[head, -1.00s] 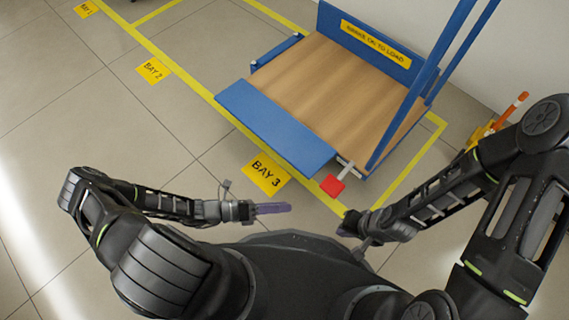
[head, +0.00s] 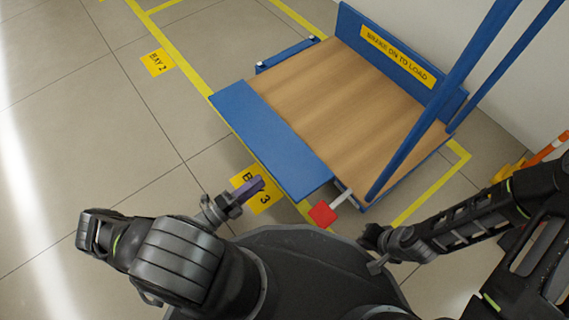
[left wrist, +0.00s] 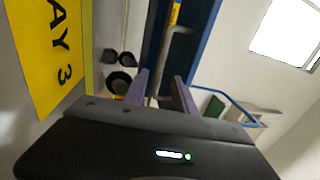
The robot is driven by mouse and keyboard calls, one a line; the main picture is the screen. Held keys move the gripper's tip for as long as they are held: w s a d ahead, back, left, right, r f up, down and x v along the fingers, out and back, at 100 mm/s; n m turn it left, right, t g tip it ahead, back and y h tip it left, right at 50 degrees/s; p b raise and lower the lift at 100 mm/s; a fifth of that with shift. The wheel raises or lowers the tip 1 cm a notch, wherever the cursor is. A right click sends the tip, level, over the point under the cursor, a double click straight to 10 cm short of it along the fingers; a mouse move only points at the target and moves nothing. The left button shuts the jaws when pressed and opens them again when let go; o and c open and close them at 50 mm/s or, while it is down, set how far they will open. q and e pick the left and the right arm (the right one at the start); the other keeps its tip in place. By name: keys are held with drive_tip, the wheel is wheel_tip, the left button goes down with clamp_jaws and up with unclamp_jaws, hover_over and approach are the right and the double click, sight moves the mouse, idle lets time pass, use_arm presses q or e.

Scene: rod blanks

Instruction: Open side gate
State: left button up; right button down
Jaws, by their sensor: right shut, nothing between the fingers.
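A flatbed cart stands ahead in the head view, with a wooden deck (head: 330,100). A blue side panel (head: 270,140), which looks like the side gate, runs along the deck's near left side; I cannot tell its exact tilt. My left gripper (head: 256,187) has purple fingers and is over the BAY 3 floor sign, short of the panel and touching nothing. In the left wrist view the left gripper (left wrist: 160,90) is open and empty; a bent grey rod (left wrist: 163,60) and a blue part (left wrist: 200,40) lie beyond it. My right gripper (head: 372,240) is shut and empty, right of the red pedal.
A red pedal (head: 322,213) on a pale lever sticks out at the cart's near corner. Blue posts (head: 440,100) rise at its right. The back panel (head: 395,55) carries a yellow label. An orange-and-white object (head: 545,150) stands right. Floor left of the cart is clear.

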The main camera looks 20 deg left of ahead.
sight(275, 170)
use_arm(q)
drive_tip(key=shift+b+x, duration=0.8)
drive_tip(key=shift+x, duration=3.1)
drive_tip(key=shift+d, duration=0.1)
drive_tip(key=shift+s, duration=0.1)
clamp_jaws()
